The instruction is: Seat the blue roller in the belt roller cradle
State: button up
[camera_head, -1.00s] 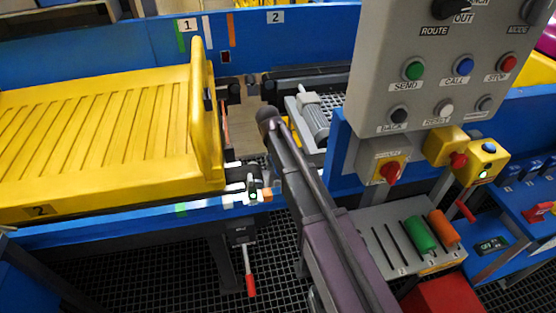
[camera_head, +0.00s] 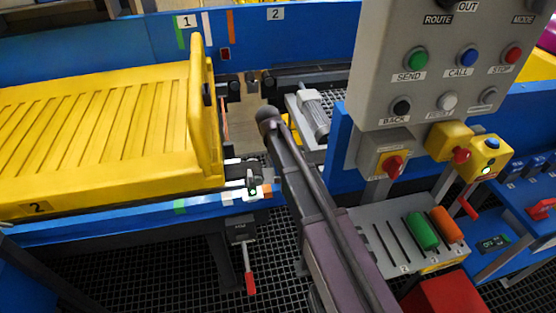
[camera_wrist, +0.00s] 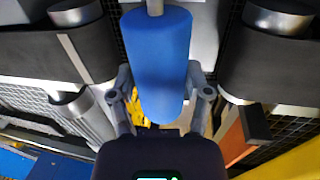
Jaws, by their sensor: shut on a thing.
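The blue roller (camera_wrist: 157,55) fills the upper middle of the wrist view, with a pale shaft end at its top. My gripper (camera_wrist: 160,85) is shut on it, one finger on each side. The roller is over the gap between two dark belt ends, the left belt (camera_wrist: 45,58) and the right belt (camera_wrist: 262,58). The belt roller cradle cannot be made out clearly; the roller and my gripper cover much of the gap. In the head view my arm hides the gripper and the blue roller. Whether the roller touches anything below cannot be told.
A big yellow tray (camera_head: 100,130) lies on the conveyor at the left. A grey control panel (camera_head: 440,75) stands close at the right. A slotted rack (camera_head: 385,240) holds a green roller (camera_head: 422,232) and an orange roller (camera_head: 446,224). A red-handled lever (camera_head: 250,280) hangs below the blue rail.

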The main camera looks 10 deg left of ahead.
jog(key=shift+f+b, duration=1.6)
jog(key=shift+f, duration=0.05)
jog(key=o, duration=1.4)
jog(key=shift+c, duration=0.2)
jog(key=shift+r, duration=0.25)
notch_tip(320, 180, up, 10)
jog(key=p, duration=1.1)
jog(key=shift+r, duration=0.25)
jog(key=shift+r, duration=0.1)
